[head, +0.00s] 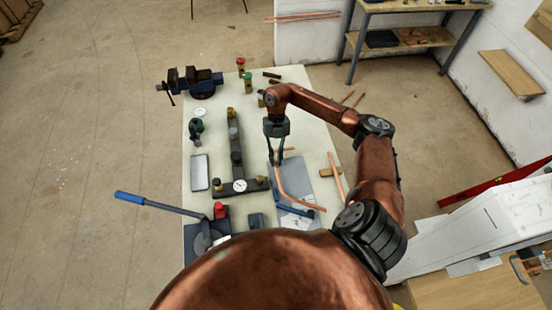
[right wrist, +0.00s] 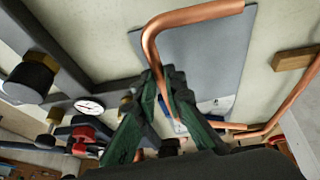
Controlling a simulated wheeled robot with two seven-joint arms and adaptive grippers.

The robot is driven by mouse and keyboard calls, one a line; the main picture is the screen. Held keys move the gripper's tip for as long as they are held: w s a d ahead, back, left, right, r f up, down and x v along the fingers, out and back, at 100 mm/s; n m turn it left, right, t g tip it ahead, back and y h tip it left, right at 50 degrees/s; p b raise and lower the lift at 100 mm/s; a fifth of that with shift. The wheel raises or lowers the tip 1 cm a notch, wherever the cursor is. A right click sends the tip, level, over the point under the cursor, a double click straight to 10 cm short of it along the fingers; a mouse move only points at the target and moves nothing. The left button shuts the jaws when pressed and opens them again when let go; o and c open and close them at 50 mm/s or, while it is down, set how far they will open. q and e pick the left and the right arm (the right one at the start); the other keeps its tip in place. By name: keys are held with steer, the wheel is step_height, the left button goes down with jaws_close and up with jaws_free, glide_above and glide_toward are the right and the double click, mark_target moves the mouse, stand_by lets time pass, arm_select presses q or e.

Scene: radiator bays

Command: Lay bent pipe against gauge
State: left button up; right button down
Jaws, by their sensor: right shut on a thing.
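The bent copper pipe (head: 280,181) is held over the grey sheet (head: 298,173) right of the gauge. It has a bend at each end and also shows in the right wrist view (right wrist: 196,17). My right gripper (head: 276,161) points down and is shut on the pipe near its far bend; its green fingers (right wrist: 158,78) cover part of the pipe. I cannot tell whether the pipe touches the sheet. The gauge (head: 235,150) is a dark frame with a long bar, a crossbar and a white dial (head: 240,185), left of and apart from the pipe. My left gripper is not in view.
A blue-handled bender (head: 160,205) is at the near left. Another copper pipe (head: 336,178) rests on a wooden block (head: 329,172) at right.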

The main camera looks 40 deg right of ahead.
steer(key=shift+f+b, duration=0.75)
steer(key=shift+f, duration=0.65)
stand_by(0.8)
steer(key=c, duration=1.9)
jaws_free()
steer(key=shift+c, duration=0.2)
steer(key=v, duration=1.2)
